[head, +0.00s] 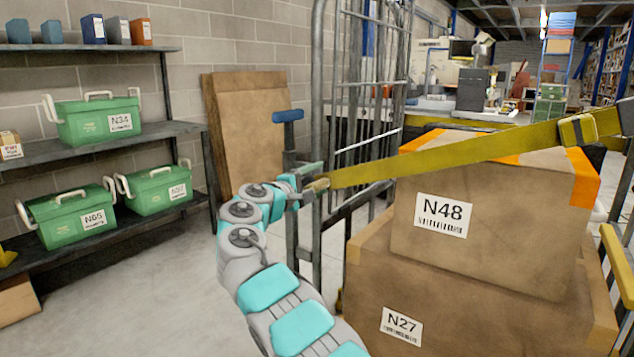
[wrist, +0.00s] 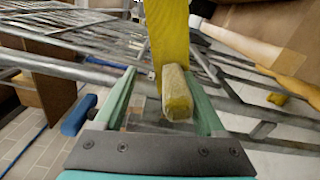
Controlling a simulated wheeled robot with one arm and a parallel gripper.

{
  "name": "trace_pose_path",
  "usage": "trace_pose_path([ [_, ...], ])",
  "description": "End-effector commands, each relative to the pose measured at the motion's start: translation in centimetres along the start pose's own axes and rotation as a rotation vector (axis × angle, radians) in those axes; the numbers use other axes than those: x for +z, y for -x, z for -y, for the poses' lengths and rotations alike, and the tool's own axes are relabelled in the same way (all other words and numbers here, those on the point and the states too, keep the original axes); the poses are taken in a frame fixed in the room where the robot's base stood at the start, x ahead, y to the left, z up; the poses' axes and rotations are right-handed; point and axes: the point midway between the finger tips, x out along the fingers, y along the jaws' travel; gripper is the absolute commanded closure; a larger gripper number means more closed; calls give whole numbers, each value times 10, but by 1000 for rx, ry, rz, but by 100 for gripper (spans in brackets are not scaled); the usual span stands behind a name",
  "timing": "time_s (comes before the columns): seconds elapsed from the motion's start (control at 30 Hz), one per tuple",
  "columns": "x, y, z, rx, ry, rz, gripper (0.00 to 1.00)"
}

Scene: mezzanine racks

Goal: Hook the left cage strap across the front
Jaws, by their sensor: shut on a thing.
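A yellow strap (head: 450,155) runs across the front of the cage from the right side to the left. It passes in front of the upper carton N48 (head: 480,225) and has a buckle (head: 577,130) near its right end. My gripper (head: 312,187) is shut on the strap's left end, close to the cage's left post (head: 317,120). In the wrist view the strap's end piece (wrist: 177,95) sits between the two green fingers, with cage bars (wrist: 100,70) behind it. I cannot tell whether the end touches the post or any catch on it.
Carton N27 (head: 440,290) lies under N48 in the cage. A blue-handled part (head: 288,116) sticks out left of the post. A shelf rack with green bins (head: 97,122) stands at the left, and brown boards (head: 245,130) lean on the wall. Floor at the lower left is clear.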

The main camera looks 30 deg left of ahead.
Motion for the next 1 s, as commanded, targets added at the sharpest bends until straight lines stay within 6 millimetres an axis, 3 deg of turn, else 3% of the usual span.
trace_pose_path([
  [0.73, -1, 1, 3, -3, 3, 1, 37],
  [1.0, -1, 26, 4, -2, 5, 1, 37],
])
